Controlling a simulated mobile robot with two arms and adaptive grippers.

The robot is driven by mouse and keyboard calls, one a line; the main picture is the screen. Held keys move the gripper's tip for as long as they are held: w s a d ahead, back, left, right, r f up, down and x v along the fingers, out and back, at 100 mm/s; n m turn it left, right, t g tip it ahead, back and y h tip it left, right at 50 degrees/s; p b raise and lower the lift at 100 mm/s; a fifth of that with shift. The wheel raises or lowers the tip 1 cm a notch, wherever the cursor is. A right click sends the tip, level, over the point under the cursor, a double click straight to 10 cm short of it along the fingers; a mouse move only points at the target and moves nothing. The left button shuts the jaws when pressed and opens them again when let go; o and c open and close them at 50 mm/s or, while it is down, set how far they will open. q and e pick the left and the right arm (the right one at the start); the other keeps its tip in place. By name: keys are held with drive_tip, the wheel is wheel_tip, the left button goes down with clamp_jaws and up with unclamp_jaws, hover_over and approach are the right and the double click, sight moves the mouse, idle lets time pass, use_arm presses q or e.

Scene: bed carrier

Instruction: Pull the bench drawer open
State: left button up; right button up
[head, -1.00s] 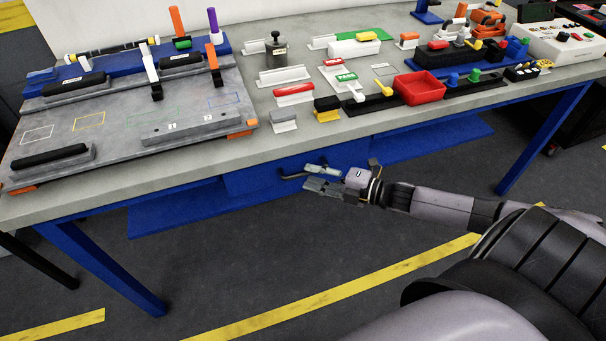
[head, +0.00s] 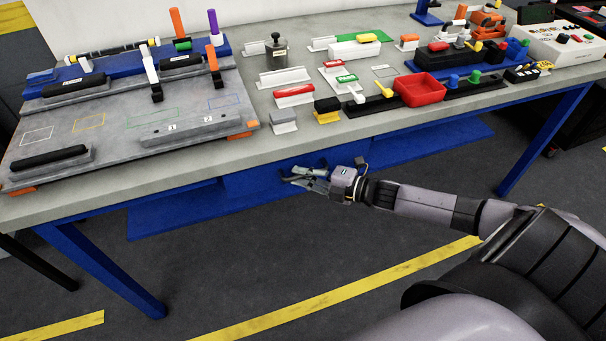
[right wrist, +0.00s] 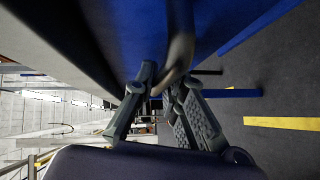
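The bench drawer (head: 245,182) is a blue front under the worktop and looks closed. Its dark bar handle (head: 287,179) sticks out from the front, partly covered by my gripper. My right gripper (head: 303,179) is at the handle, its fingers apart. In the right wrist view, the handle (right wrist: 181,48) runs down from the top and curves in between the two spread fingers of my right gripper (right wrist: 166,82). A gap shows between the fingers, and I cannot tell whether either finger touches the bar. My left gripper is not in view.
The grey worktop (head: 350,140) above carries a sloped grey board (head: 110,120), a red tray (head: 420,88) and several small parts. Blue bench legs (head: 105,268) stand at left and right. The dark floor in front of the drawer is clear.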

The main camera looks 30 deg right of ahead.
clamp_jaws()
idle(0.4)
drive_tip(key=s+a+p, duration=0.3)
drive_tip(key=s+p, duration=0.3)
drive_tip(key=s, duration=0.6)
drive_tip(key=s+a+p, duration=0.3)
drive_tip(key=s+p, duration=0.3)
drive_tip(key=s, duration=0.7)
drive_tip(key=shift+s, duration=0.15)
drive_tip(key=o, duration=0.5)
unclamp_jaws()
drive_tip(key=shift+o, duration=0.2)
